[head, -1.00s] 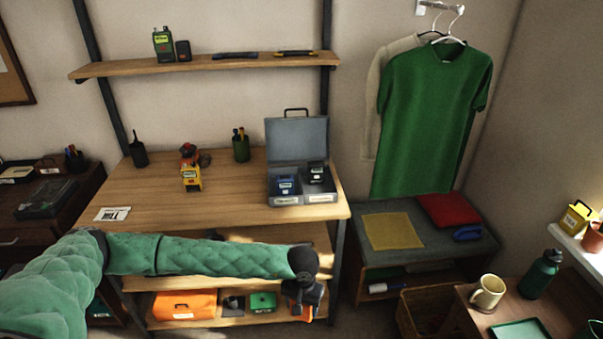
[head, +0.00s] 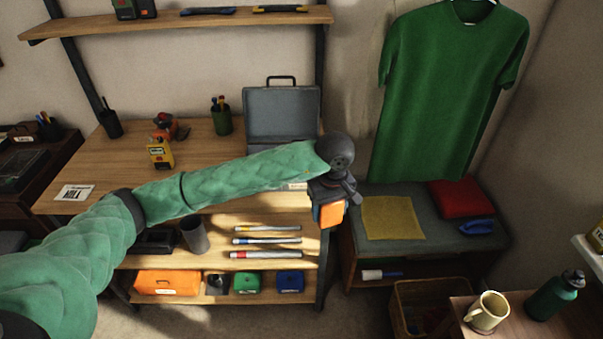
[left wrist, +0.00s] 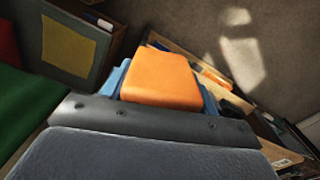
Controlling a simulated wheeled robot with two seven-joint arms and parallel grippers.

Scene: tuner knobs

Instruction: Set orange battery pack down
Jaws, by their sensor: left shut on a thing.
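The orange battery pack (head: 328,213) hangs from my left gripper (head: 329,198), which is shut on it. It is held in the air at the right end of the workbench, in front of the shelves and left of the padded bench. In the left wrist view the battery pack (left wrist: 162,78) fills the middle, between blue parts at its sides. My right gripper is in neither view.
The workbench top (head: 210,144) carries a grey open case (head: 283,118), a yellow tool (head: 160,153) and a green cup (head: 221,120). Below, a shelf holds several markers (head: 268,241); the lowest holds an orange box (head: 168,282). A padded bench (head: 400,205) stands right.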

